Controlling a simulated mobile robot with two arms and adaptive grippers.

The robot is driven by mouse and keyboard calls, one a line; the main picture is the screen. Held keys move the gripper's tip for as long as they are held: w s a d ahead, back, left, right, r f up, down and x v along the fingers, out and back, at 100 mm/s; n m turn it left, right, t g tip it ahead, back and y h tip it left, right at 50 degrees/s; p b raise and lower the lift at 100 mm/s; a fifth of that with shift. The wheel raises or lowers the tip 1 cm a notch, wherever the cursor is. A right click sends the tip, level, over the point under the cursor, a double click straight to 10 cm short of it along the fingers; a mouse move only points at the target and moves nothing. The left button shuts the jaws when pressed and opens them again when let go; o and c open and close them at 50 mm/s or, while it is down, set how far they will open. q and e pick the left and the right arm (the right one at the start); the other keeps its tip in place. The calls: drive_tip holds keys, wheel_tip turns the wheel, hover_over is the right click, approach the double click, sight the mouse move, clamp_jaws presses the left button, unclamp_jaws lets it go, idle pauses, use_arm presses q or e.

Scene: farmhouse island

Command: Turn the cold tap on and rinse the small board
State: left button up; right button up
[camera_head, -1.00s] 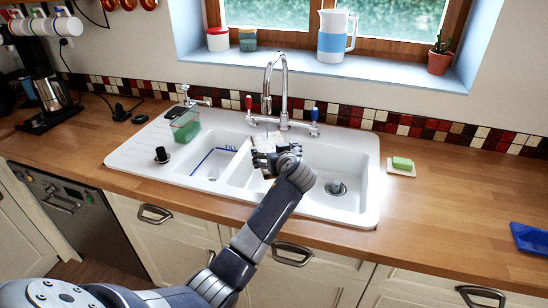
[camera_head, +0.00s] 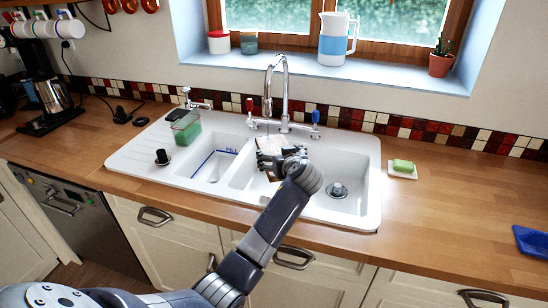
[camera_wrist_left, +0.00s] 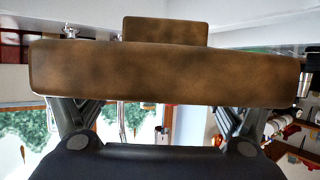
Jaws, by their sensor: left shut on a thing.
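My left gripper (camera_head: 284,163) is shut on the small board (camera_head: 270,143) and holds it over the sink under the spout. In the left wrist view the board (camera_wrist_left: 165,75) is brown with dark blotches and spans both fingers. In the head view, the hand hides much of it. The chrome tap (camera_head: 283,82) stands behind the sink (camera_head: 368,205), with a red-topped handle (camera_head: 250,106) on the left and the blue-topped cold handle (camera_head: 315,117) on the right. I cannot tell whether water runs from the spout. My right gripper is not in view.
Green soap on a white dish (camera_head: 402,172) lies right of the sink. A blue tray (camera_head: 530,241) lies at the far right. The right worktop is otherwise mostly clear.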

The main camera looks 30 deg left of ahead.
use_arm(q)
drive_tip(key=shift+a+r, duration=0.1)
drive_tip(key=shift+a, duration=0.05)
drive_tip(key=shift+s+a, duration=0.25)
drive_tip(key=shift+a, duration=0.2)
drive_tip(key=shift+w+d, duration=0.1)
drive_tip(key=shift+d, duration=0.1)
drive_tip(key=shift+w+d, duration=0.15)
drive_tip(key=shift+d, duration=0.25)
